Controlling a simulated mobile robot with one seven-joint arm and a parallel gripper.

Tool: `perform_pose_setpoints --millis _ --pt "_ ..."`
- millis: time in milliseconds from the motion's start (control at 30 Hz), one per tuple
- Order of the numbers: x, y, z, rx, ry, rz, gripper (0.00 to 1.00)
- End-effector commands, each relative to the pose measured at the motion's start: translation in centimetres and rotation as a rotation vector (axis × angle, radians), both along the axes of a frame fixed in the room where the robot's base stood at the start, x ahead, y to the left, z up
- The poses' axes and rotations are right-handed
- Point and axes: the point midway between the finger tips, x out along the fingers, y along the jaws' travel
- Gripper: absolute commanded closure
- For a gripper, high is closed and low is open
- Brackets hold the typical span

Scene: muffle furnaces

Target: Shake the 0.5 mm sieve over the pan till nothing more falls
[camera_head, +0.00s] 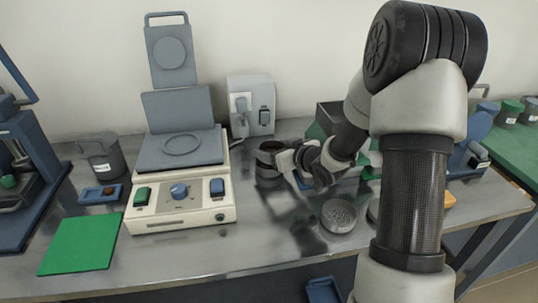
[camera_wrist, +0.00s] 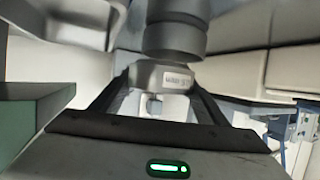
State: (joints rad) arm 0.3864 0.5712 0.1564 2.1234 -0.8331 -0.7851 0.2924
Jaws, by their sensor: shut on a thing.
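My gripper (camera_head: 282,160) reaches in from the right over the bench and is shut on the labelled grey handle of a round grey vessel, which I take to be the sieve (camera_head: 267,147). Brown material shows inside its rim. In the wrist view, the handle (camera_wrist: 172,77) sits between the two dark fingers of my gripper (camera_wrist: 160,84), with the dark grey cylinder of the sieve (camera_wrist: 175,32) beyond. The label is too blurred to read. A grey cylinder, perhaps the pan (camera_head: 268,176), shows directly below the sieve; I cannot tell whether they touch.
A cream device with a raised grey lid (camera_head: 180,190) stands to the left. A round dish with grey grainy content (camera_head: 339,215) lies in front of my arm. A green mat (camera_head: 80,243) and a grey pot (camera_head: 102,157) are at the left. The bench's front middle is clear.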

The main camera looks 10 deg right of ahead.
Motion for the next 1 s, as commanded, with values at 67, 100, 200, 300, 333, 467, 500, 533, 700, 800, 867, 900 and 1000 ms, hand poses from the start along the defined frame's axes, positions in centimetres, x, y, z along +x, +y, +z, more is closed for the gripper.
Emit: perform_pose_setpoints --millis 67,100,200,300,333,467,500,533,700,800,867,900,1000 --pt "0.0 0.0 0.0 0.0 -0.001 0.0 0.68" --pt "0.0 0.0 0.0 0.0 -0.001 0.0 0.68" --pt "0.0 0.0 0.0 0.0 -0.001 0.0 0.68" --pt "0.0 0.0 0.0 0.0 -0.001 0.0 0.68" --pt "0.0 0.1 -0.1 0.0 -0.001 0.0 0.68" --pt "0.0 1.5 -0.2 -0.001 -0.002 0.003 0.68" --pt "0.0 2.0 -0.2 -0.002 -0.003 0.004 0.68" --pt "0.0 2.3 -0.2 -0.002 -0.004 0.003 0.68" --pt "0.1 1.4 0.2 -0.001 0.0 -0.003 0.68" --pt "0.0 0.1 0.2 -0.001 0.001 -0.003 0.68" --pt "0.0 0.1 0.0 0.0 0.0 0.0 0.68" --pt "0.0 0.5 -0.1 -0.001 -0.001 0.002 0.68" --pt "0.0 1.8 -0.2 -0.001 -0.002 0.004 0.68"
